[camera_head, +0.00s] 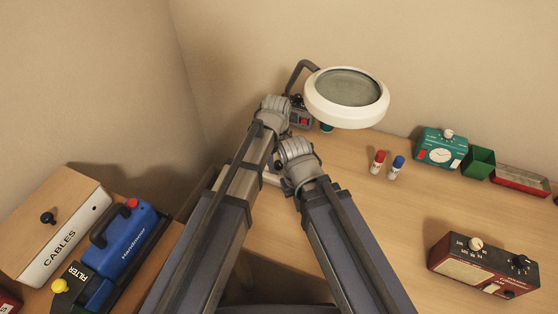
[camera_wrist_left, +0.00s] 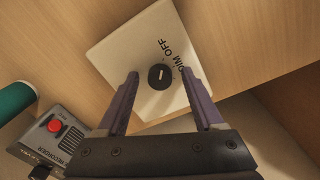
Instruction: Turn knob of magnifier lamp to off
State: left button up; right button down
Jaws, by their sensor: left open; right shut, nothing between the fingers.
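The magnifier lamp's white ring head (camera_head: 347,112) hangs on a dark bent arm in the head view. In the left wrist view the white base plate (camera_wrist_left: 120,45) carries a black round knob (camera_wrist_left: 155,84) with a white mark, beside the printed words OFF and DIM. I cannot tell exactly which word the mark meets. My left gripper (camera_wrist_left: 159,74) is open, its fingertips on either side of the knob with gaps showing. My right gripper (camera_head: 290,184) is shut and empty, lower in the head view beside the left arm.
A grey recorder with a red button (camera_wrist_left: 55,126) and a green cylinder (camera_wrist_left: 14,98) sit close to the base. Red (camera_head: 378,162) and blue (camera_head: 396,168) capped items, a teal timer (camera_head: 440,150) and a red radio-like box (camera_head: 470,268) stand to the right. Desk between is clear.

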aim_at(278, 164)
pick_arm(q)
jog(key=shift+r, duration=0.1)
notch_tip(278, 164, up, 8)
jog(key=p, duration=0.8)
jog(key=shift+s+a, duration=0.1)
jog(key=shift+f, duration=0.2)
pick_arm(e)
notch_tip(278, 164, up, 8)
jog(key=shift+f, duration=0.15)
pick_arm(q)
jog(key=s+a+m, duration=0.4)
jog(key=s+a, duration=0.1)
jog(key=a, duration=0.4)
jog(key=s+a+m, duration=0.5)
jog(key=a, duration=0.3)
jog(key=s+d+m, duration=0.1)
jog(key=s+d, duration=0.1)
jog(key=d, duration=0.3)
jog(key=s+d+m+y, duration=0.1)
jog(key=s+d+m, duration=0.1)
jog(key=d, duration=0.4)
jog(key=shift+s, duration=0.8)
